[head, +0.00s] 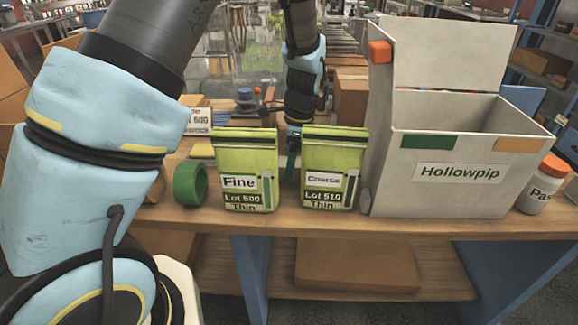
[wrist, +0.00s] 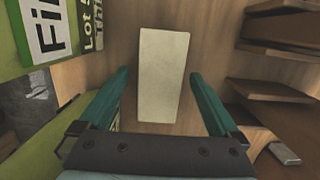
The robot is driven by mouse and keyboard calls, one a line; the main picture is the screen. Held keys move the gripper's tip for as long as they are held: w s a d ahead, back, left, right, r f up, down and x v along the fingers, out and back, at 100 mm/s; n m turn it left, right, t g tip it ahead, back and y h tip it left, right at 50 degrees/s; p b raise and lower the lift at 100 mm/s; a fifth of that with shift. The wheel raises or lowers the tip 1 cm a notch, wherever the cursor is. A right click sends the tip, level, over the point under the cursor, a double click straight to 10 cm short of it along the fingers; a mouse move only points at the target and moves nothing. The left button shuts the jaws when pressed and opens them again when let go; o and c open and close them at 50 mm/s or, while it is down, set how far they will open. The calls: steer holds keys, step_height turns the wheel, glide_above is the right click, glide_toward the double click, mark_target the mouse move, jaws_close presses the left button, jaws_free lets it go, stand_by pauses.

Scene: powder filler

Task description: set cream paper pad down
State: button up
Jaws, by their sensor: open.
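The cream paper pad (wrist: 163,60) is a pale rectangular block. In the wrist view it lies on a wooden surface, ahead of and between my two teal fingers. My gripper (wrist: 158,76) is open, with a gap between each finger and the pad's sides. In the head view my gripper (head: 292,150) points down between the two green bags, mostly hidden by them. I cannot make out the cream pad in the head view.
The "Fine" bag (head: 249,168) and the "Coarse" bag (head: 333,168) stand close on either side of my gripper. A green tape roll (head: 190,184), the open "Hollowpip" box (head: 447,190) and a white jar (head: 543,187) also stand on the wooden table (head: 400,228).

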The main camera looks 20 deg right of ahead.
steer(key=shift+a+f, duration=0.1)
steer(key=shift+f, duration=0.55)
jaws_close()
steer(key=shift+r, duration=0.15)
